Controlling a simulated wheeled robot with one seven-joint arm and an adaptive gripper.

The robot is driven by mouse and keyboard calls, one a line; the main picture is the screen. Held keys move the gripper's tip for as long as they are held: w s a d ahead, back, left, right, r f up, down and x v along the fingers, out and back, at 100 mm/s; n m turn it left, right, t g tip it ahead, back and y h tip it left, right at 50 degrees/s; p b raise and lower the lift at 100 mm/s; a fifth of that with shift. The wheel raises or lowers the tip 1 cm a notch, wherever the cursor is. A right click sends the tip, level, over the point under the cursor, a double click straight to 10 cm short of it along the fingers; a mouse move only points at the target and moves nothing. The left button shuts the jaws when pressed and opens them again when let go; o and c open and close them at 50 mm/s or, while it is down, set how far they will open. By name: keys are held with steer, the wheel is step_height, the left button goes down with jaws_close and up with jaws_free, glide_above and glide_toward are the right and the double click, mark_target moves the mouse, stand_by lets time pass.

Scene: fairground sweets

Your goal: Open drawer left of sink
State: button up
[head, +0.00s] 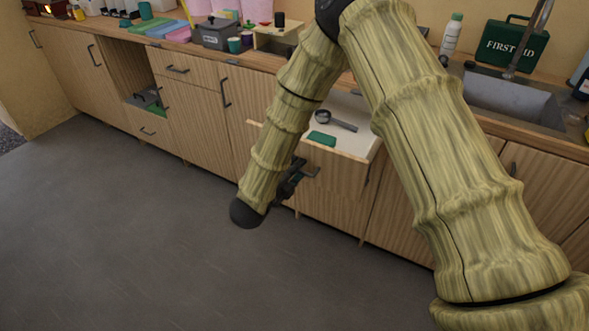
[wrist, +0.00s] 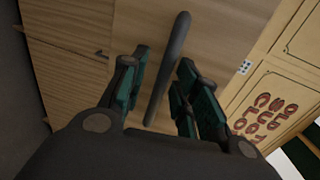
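The drawer (head: 350,172) left of the sink (head: 508,98) stands pulled out, its inside in view. A dark magnifying glass (head: 336,121) and a flat green item (head: 322,138) lie in it. My gripper (head: 300,172) is at the drawer's front, partly hidden by my arm. In the wrist view, a dark bar handle (wrist: 169,66) runs between the two fingers of my gripper (wrist: 160,80). The fingers are apart, with a visible gap on either side of the bar. I cannot tell whether either finger touches it.
Wooden cabinets line the wall, with an open shelf (head: 140,100) further left. The counter holds a first aid case (head: 510,48), a bottle (head: 451,38) and a grey box (head: 215,35). The grey floor (head: 120,230) in front is clear.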

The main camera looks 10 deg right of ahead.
steer(key=shift+a, duration=0.1)
steer(key=v, duration=1.2)
stand_by(0.4)
steer(key=s+d+f+n+g+y+p, duration=0.2)
steer(key=s+d+f+n+y, duration=0.2)
steer(key=f+n, duration=0.4)
steer(key=s+d+f+n+g+y+p, duration=0.15)
steer(key=s+d+f+n+y, duration=0.3)
steer(key=f, duration=0.55)
steer(key=s+d+f+n+g, duration=0.2)
steer(key=s+d+n+g, duration=0.1)
steer(key=s, duration=0.5)
steer(key=s+d+f+n+g+y+p, duration=0.1)
steer(key=s+d+f+n+g, duration=0.1)
steer(key=s+n, duration=0.3)
steer(key=s+d+f+n+g, duration=0.3)
steer(key=s+d+n, duration=0.2)
steer(key=s, duration=0.7)
steer(key=shift+s+f+g+y+p, duration=0.2)
steer(key=shift+s+g+y+p, duration=0.15)
steer(key=shift+s+p, duration=0.05)
